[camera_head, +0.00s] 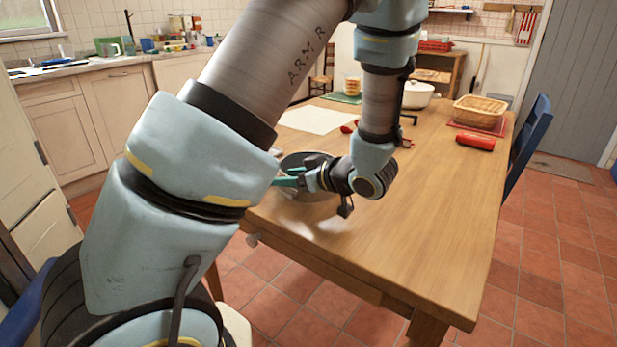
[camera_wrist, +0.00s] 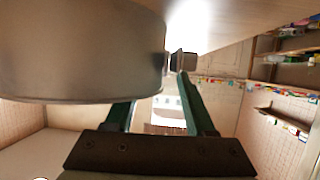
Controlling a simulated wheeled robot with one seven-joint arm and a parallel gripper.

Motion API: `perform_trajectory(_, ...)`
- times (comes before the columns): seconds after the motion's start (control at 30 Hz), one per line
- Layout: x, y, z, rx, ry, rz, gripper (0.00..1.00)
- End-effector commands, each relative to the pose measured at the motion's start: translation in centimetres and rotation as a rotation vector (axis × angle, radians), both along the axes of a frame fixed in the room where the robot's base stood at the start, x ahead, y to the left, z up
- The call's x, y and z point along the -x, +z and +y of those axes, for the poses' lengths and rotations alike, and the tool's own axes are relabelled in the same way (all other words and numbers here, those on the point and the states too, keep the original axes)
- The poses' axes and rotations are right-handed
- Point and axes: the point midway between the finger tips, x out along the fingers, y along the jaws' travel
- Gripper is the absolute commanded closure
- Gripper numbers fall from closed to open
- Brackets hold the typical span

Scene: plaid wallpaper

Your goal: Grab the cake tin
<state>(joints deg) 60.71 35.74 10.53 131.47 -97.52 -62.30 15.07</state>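The cake tin (camera_head: 318,196) is a round grey metal tin near the table's front left edge, partly hidden behind my gripper. My gripper (camera_head: 281,177) has teal fingers pointing left across the tin in the head view. In the wrist view the fingers (camera_wrist: 158,98) stand apart. I cannot tell whether either finger touches the tin.
The wooden table (camera_head: 430,220) is clear at its front right. Farther back are a wicker basket (camera_head: 480,110), a red roll-shaped thing (camera_head: 476,142), a white pot (camera_head: 417,95) and a pale sheet (camera_head: 318,120). A blue chair (camera_head: 530,140) stands at the right edge.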

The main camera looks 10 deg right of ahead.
Motion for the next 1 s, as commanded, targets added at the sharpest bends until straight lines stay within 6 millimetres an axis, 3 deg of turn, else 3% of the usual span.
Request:
perform_trajectory(0.07,0.02,0.01,-0.03,0.000,0.000,0.000,0.55)
perform_trajectory(0.47,0.03,0.02,-0.04,0.000,0.000,0.000,1.00)
perform_trajectory(1.0,0.01,0.07,-0.05,0.000,-0.001,-0.002,1.00)
